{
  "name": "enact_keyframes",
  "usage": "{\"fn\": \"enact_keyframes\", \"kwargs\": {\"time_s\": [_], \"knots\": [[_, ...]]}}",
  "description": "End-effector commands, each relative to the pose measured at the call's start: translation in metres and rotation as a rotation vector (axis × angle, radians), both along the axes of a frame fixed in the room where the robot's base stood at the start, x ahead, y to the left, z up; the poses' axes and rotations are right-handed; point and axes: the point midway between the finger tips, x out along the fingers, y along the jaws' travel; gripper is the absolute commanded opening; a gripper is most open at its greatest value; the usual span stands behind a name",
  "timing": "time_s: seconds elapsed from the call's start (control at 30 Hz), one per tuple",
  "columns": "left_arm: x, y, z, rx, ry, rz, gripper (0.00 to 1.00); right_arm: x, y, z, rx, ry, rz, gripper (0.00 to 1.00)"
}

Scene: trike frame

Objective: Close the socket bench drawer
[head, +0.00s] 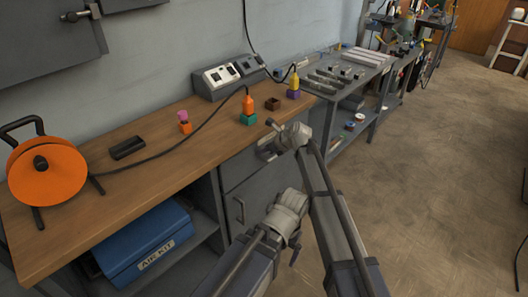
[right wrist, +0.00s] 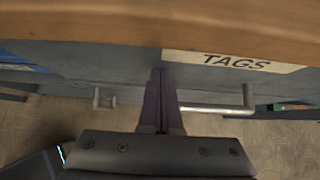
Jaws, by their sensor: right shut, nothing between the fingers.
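The socket bench (head: 100,195) has a wooden top and a grey cabinet below. Its drawer front (head: 236,168) is just under the top edge, partly behind my right arm. In the right wrist view the grey drawer front (right wrist: 120,68) carries a TAGS label (right wrist: 236,61) and a bar handle (right wrist: 215,109). The front looks close under the wooden edge; I cannot tell whether a gap remains. Contact is unclear. My left gripper is not in view.
On the bench are an orange cable reel (head: 48,172), a black tray (head: 128,148), a socket box (head: 228,75) and small coloured blocks. A blue case (head: 145,243) sits on the shelf below. A metal bench (head: 340,78) stands beyond.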

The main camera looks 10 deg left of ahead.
Motion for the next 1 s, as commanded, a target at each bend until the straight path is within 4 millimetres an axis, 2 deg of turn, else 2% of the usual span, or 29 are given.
{"fn": "enact_keyframes", "kwargs": {"time_s": [0.03,0.27,0.37,0.53,0.6,0.7,1.0], "knots": [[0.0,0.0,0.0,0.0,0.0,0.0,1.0,0.004,0.006,0.002,0.009,-0.006,-0.001,0.0],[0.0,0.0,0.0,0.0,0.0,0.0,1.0,0.002,0.003,0.002,0.012,-0.005,-0.001,0.0],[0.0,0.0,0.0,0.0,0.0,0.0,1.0,-0.003,-0.009,0.002,0.01,-0.005,-0.002,0.0],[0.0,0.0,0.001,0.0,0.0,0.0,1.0,-0.021,-0.046,0.001,0.005,-0.001,-0.001,0.0],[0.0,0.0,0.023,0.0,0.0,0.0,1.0,-0.025,-0.053,0.023,0.005,-0.002,0.001,0.0],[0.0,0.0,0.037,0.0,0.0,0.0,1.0,-0.033,-0.066,0.037,0.004,-0.001,-0.001,0.0],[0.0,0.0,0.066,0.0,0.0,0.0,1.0,-0.048,-0.094,0.066,0.003,-0.001,0.001,0.0]]}}
